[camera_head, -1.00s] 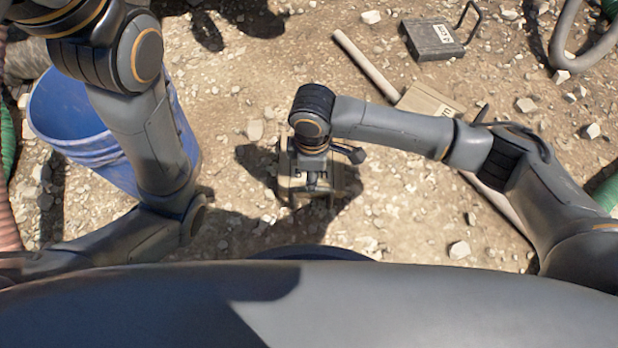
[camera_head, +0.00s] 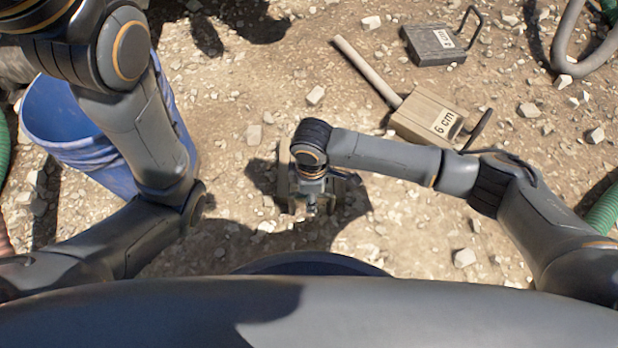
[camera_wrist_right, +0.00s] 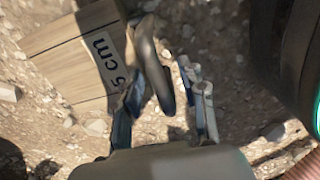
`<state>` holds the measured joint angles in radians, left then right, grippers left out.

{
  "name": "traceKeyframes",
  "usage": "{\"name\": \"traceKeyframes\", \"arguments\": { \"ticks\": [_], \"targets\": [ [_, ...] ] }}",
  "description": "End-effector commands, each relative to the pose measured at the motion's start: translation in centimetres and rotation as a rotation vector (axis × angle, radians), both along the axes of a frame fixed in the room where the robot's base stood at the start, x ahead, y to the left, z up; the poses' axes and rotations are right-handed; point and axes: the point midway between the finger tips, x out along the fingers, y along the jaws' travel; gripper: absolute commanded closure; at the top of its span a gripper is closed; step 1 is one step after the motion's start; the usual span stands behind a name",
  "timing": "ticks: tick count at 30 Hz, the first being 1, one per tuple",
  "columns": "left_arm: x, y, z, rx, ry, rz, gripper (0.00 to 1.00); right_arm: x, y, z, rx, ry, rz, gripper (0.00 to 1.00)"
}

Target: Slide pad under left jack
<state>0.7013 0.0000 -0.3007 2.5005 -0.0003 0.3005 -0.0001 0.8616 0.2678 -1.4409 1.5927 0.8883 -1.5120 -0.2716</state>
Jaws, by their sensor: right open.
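A wooden pad marked 5 cm (camera_wrist_right: 75,60) lies on the gravel, with a dark handle (camera_wrist_right: 155,65) at its labelled end. In the head view this pad (camera_head: 286,188) is mostly hidden under my right wrist. My right gripper (camera_wrist_right: 166,90) is open at the handle, which lies between its two fingers; I cannot tell whether they touch it. In the head view the right gripper (camera_head: 309,205) is small and points down over the pad. My left arm reaches out of the top left, and its gripper is out of view. I cannot make out the left jack.
A 6 cm block (camera_head: 425,118) with a handle lies to the right, against a pale pole (camera_head: 365,68). A darker block (camera_head: 432,43) lies at the top right. A blue bucket (camera_head: 65,125) stands behind my left arm. Hoses lie at both sides, and stones are scattered around.

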Motion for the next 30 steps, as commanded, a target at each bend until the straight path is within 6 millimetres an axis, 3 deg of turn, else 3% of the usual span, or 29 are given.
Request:
{"name": "traceKeyframes", "arguments": {
  "ticks": [1,6,7,14,30],
  "targets": [
    [0.0,0.0,0.0,0.000,0.000,0.000,0.60,0.0,0.0,0.0,0.000,0.000,0.000,0.63],
    [0.0,0.0,0.0,0.000,0.000,0.000,0.60,0.0,0.0,0.0,0.000,0.000,0.000,0.97],
    [0.0,0.0,0.0,0.000,0.000,0.000,0.60,0.0,0.0,0.0,0.000,0.000,0.000,1.00],
    [0.0,0.0,0.0,0.000,0.001,0.000,0.60,0.4,0.1,0.2,0.003,-0.005,-0.001,1.00],
    [0.1,0.0,-0.7,0.000,0.002,0.000,0.60,6.2,0.2,0.0,0.001,-0.004,-0.003,1.00]
  ]
}}
